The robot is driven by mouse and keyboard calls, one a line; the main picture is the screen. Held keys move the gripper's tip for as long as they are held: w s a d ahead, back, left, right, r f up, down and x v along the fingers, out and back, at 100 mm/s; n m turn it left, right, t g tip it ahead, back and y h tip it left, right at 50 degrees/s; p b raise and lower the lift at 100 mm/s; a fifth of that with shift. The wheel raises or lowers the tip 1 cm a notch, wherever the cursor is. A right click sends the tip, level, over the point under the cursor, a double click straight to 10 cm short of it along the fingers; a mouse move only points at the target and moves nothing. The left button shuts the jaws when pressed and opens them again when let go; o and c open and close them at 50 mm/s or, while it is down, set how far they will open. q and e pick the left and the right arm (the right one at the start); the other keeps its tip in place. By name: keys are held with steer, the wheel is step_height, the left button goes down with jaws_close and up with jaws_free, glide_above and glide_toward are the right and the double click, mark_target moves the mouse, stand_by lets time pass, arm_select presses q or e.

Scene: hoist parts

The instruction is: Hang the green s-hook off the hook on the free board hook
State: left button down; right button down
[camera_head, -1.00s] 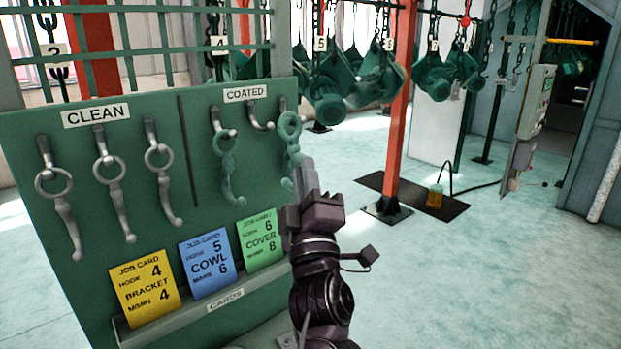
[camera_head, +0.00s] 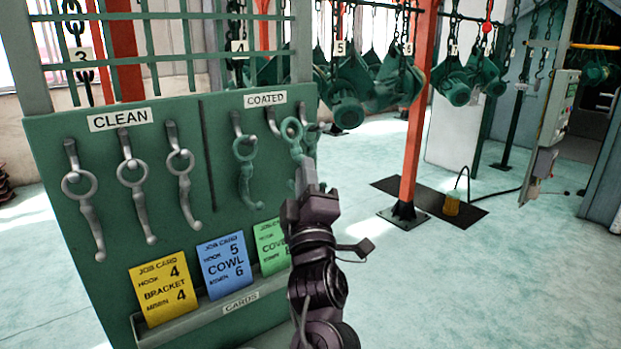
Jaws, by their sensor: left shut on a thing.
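The held green s-hook (camera_head: 297,151) is upright, ring at the top, in my left gripper (camera_head: 307,182), which is shut on its lower part. Its ring overlaps the lower end of the middle board hook (camera_head: 271,119) under the COATED label; I cannot tell whether they touch. The right COATED board hook (camera_head: 314,127) is partly behind the s-hook and shows nothing hanging. The left COATED board hook (camera_head: 237,124) carries another green s-hook (camera_head: 246,170). My right gripper is not in view.
Three grey s-hooks, one of them the middle one (camera_head: 134,192), hang under the CLEAN label on the green board (camera_head: 75,290). Job cards, including a blue one (camera_head: 223,265), stand in a tray below. An orange post (camera_head: 413,120) and open floor lie to the right.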

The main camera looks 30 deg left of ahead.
mark_target(289, 185)
arm_select(q)
steer(key=shift+m+t, duration=0.7)
steer(key=shift+w+a+f+b, duration=0.2)
steer(key=shift+a+f+b, duration=0.15)
steer(key=shift+a+b, duration=0.3)
steer(key=shift+w+a+f+b, duration=0.25)
steer(key=shift+a+f+b, duration=0.05)
steer(key=shift+a+b, duration=0.3)
steer(key=shift+w+a+f+b, duration=0.2)
steer(key=shift+a+f+b, duration=0.15)
steer(key=shift+a+b, duration=0.3)
steer(key=shift+w+a+f+m+b, duration=0.1)
steer(key=shift+w+a+m+b, duration=0.1)
steer(key=shift+a+m+b, duration=0.3)
steer(key=shift+f, duration=0.15)
steer(key=shift+f+b, duration=0.4)
steer(key=shift+b, duration=0.25)
